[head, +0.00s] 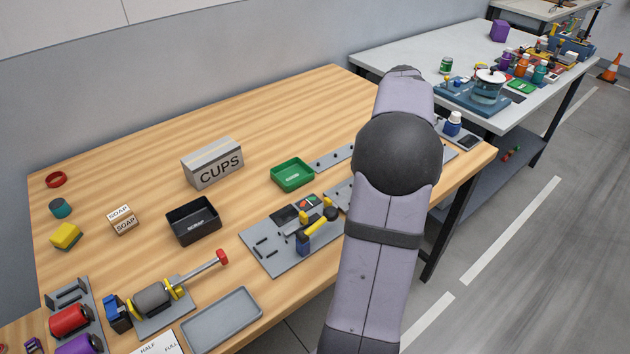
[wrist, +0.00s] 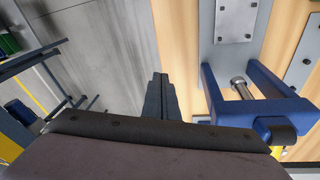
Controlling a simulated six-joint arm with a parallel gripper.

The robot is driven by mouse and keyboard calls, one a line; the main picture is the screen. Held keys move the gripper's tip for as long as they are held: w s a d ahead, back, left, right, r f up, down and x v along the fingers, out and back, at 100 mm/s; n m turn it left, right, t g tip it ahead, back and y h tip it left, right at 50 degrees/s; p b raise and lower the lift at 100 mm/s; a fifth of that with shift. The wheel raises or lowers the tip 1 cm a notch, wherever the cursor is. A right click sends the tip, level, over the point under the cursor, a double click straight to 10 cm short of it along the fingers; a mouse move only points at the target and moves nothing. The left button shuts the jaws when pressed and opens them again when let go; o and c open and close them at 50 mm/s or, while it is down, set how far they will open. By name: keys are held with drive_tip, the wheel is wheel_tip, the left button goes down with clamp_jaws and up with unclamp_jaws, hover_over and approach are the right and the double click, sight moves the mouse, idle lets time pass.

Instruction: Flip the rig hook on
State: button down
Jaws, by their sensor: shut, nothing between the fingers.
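In the wrist view my gripper (wrist: 160,84) is shut, with nothing between its dark fingers, over the grey floor beside the bench edge. To its right is a blue fork-shaped bracket (wrist: 211,92) with a metal pin (wrist: 240,88) between its arms. A black rounded end with a yellow part (wrist: 268,126) is at its lower right. The fingers look apart from the bracket. I cannot tell for certain which part is the rig hook. In the head view my arm hides my gripper; a yellow lever (head: 319,222) with a blue base (head: 303,243) stands on a grey plate to its left.
The wooden bench (head: 120,180) also holds a black bin (head: 193,222), a green tray (head: 292,173), a CUPS box (head: 213,164), a grey tray (head: 222,320) and a red-tipped lever rig (head: 155,298). A white table (head: 400,62) stands behind at right. Open floor lies right of the bench.

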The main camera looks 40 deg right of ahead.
sight(302, 216)
drive_tip(key=w+a+r+n+t+y+p, duration=0.1)
drive_tip(key=w+a+r+y+p, duration=0.1)
drive_tip(key=w+a+p, duration=0.3)
drive_tip(key=w+a+r+n+y+p, duration=0.2)
drive_tip(key=w+a+y+p, duration=0.2)
drive_tip(key=w+a+p, duration=0.2)
drive_tip(key=w+a, duration=0.1)
drive_tip(key=a, duration=0.1)
drive_tip(key=shift+w+a+r+t, duration=0.2)
drive_tip(key=shift+a+r+t, duration=0.05)
drive_tip(key=shift+a+t, duration=0.15)
drive_tip(key=shift+p+x, duration=1.6)
drive_tip(key=shift+x, duration=3.4)
drive_tip(key=shift+a, duration=1.45)
